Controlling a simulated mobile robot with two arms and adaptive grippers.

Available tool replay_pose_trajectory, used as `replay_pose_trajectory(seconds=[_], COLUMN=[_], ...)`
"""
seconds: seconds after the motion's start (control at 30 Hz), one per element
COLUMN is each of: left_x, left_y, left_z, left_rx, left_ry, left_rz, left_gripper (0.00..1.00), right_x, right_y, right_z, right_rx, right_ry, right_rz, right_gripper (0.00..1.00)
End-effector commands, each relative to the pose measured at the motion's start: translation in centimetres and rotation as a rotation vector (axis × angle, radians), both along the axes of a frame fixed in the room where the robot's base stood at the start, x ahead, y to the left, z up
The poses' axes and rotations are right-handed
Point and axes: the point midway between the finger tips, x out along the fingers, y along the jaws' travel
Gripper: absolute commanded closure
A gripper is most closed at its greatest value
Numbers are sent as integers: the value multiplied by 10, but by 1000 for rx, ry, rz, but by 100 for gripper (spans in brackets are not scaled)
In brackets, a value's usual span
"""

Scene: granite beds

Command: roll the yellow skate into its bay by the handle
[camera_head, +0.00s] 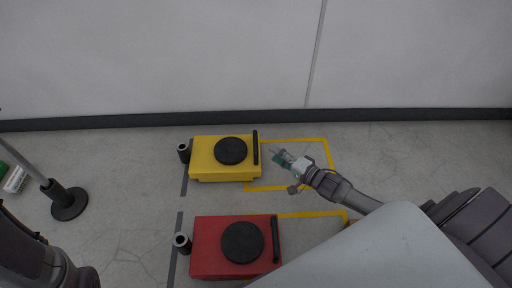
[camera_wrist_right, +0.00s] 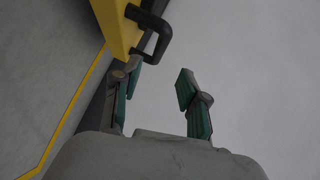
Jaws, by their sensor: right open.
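The yellow skate (camera_head: 207,173) with a round black pad (camera_head: 230,151) stands on the floor near the wall. Its black handle (camera_head: 255,149) is at its right end. A bay outlined in yellow (camera_head: 327,152) lies to the right; the skate's right end overlaps its left part. My right gripper (camera_head: 277,154) is open just right of the handle, apart from it. In the right wrist view the handle (camera_wrist_right: 154,42) is ahead of the open fingers (camera_wrist_right: 157,77), nearer the left finger, with nothing between them. My left gripper is not in view; only its arm shows at bottom left.
A red skate (camera_head: 209,256) stands below the yellow one, beside another yellow outline (camera_head: 310,214). Dark posts (camera_head: 184,153) (camera_head: 182,243) stand at both skates' left ends. A barrier post (camera_head: 68,203) stands at left. The wall is behind; the floor right of my gripper is clear.

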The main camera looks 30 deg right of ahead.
Motion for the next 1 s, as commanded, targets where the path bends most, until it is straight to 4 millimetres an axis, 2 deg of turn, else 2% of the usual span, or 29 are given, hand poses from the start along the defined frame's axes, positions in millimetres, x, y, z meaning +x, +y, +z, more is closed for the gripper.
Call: replay_pose_trajectory(seconds=[0.03,0.1,0.3,0.43,0.6,0.9,0.93,1.0], left_x=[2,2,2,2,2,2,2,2], left_y=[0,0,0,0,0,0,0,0], left_z=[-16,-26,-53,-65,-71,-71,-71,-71], left_rx=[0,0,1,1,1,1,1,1], left_ry=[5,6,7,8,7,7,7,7], left_rz=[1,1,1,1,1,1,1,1], left_gripper=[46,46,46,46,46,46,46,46], right_x=[12,27,65,83,95,97,97,96], right_y=[4,9,22,28,32,33,33,33], right_z=[-8,-10,-16,-18,-17,-16,-16,-16], right_rx=[1,0,-1,-1,-2,-2,-2,-2], right_ry=[-5,-5,-4,-3,-1,1,1,1], right_rz=[1,0,0,0,-1,-1,-1,-1], right_gripper=[57,57,57,57,57,57,58,70])
